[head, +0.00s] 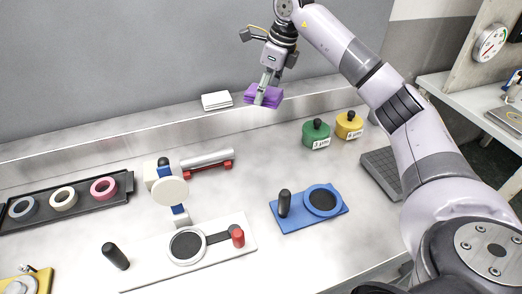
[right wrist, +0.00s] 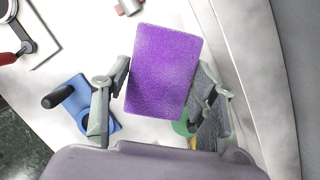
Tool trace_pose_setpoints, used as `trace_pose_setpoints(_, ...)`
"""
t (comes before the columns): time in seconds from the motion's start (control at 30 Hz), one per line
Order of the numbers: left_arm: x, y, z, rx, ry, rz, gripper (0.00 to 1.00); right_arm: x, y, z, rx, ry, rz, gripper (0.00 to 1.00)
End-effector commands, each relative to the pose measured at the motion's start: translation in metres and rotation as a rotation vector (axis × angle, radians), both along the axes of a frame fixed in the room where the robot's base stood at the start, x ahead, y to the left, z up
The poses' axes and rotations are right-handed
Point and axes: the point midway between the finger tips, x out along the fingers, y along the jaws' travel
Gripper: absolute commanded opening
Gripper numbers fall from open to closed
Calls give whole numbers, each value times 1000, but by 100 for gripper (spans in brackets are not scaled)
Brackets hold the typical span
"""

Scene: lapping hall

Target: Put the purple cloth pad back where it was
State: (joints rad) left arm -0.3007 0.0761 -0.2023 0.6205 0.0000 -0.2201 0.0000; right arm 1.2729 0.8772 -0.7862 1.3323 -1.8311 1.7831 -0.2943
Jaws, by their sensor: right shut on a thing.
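The purple cloth pad (head: 249,97) is a folded stack in the head view, held between the fingers of my right gripper (head: 266,92). In the right wrist view the purple pad (right wrist: 163,70) shows its flat face between the two fingers (right wrist: 164,82), which are shut on it. The pad is at the back ledge (head: 185,120), right of a white folded stack (head: 216,100). I cannot tell whether it touches the ledge. My left gripper is not in view.
Green (head: 316,133) and yellow (head: 349,125) knobbed pots stand right of the gripper. A blue plate (head: 335,210) with a black handle, a white stand (head: 172,190) and a black tray of rings (head: 92,207) sit on the bench.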

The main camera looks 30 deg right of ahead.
Motion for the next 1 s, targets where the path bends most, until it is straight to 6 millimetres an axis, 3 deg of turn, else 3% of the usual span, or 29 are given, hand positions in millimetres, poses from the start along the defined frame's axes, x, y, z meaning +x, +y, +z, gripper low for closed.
trace_pose_setpoints(0.17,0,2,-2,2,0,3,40,3,-7,-12,-1,5,-72,31)
trace_pose_setpoints(0.5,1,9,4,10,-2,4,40,1,-6,-99,1,8,-70,31)
trace_pose_setpoints(0.7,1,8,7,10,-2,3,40,2,-6,-142,1,5,-70,31)
trace_pose_setpoints(1.0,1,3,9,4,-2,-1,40,2,-6,-167,0,4,-69,31)
